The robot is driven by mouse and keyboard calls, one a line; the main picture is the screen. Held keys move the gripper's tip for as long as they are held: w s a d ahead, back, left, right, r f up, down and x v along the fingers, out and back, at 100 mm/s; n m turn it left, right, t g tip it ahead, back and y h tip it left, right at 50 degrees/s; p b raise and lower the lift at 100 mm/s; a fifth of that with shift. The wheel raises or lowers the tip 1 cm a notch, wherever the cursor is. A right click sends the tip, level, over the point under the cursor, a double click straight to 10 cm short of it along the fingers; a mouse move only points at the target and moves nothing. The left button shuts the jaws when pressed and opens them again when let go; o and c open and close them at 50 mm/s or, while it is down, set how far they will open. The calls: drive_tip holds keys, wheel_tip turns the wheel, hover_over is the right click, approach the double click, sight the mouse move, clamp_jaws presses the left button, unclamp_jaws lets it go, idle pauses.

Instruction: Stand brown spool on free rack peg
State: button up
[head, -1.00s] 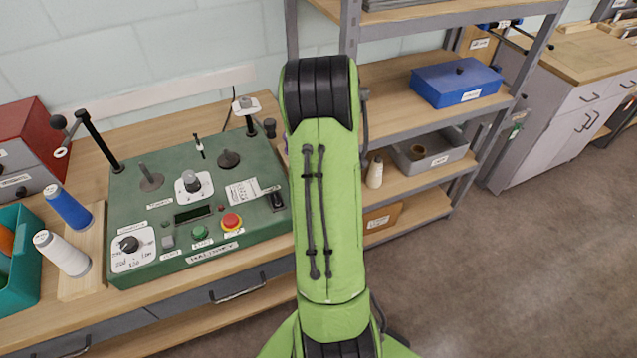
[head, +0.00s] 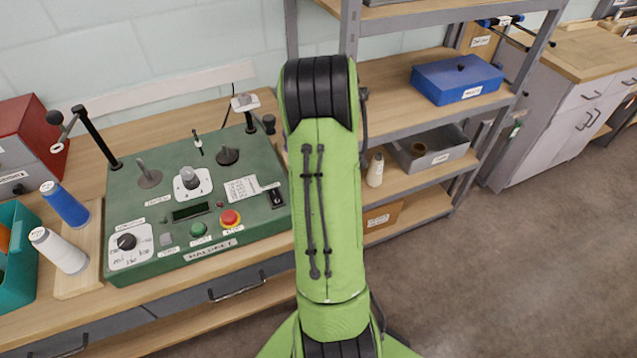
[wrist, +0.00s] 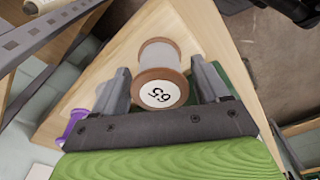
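The brown spool (wrist: 162,92) shows end-on in the wrist view, with brown flanges, a greyish-beige winding and a white numbered label. It stands on a pale wooden surface. My gripper (wrist: 160,72) has one finger on each side of it. A narrow gap seems to show beside the winding, so the fingers look open around it; contact is hard to judge. In the head view my own arm hides the gripper and this spool. A blue spool (head: 65,205) and a white spool (head: 58,250) stand on the wooden rack (head: 78,288) at the left. No bare peg is clear.
A green control console (head: 190,200) with levers and knobs fills the bench between rack and arm. A teal bin (head: 14,275) and red drawer unit (head: 25,150) flank the rack. A purple spool (wrist: 76,122) lies near my gripper. Shelves (head: 400,115) stand to the right.

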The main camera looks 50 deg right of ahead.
drive_tip(key=shift+o, duration=0.7)
wheel_tip(320, 180, up, 16)
drive_tip(key=s+p, duration=0.1)
drive_tip(key=p, duration=0.1)
drive_tip(key=shift+s+d+f+p, duration=0.15)
drive_tip(key=shift+s+d+p, duration=0.1)
drive_tip(key=shift+p, duration=0.15)
drive_tip(key=shift+w, duration=0.1)
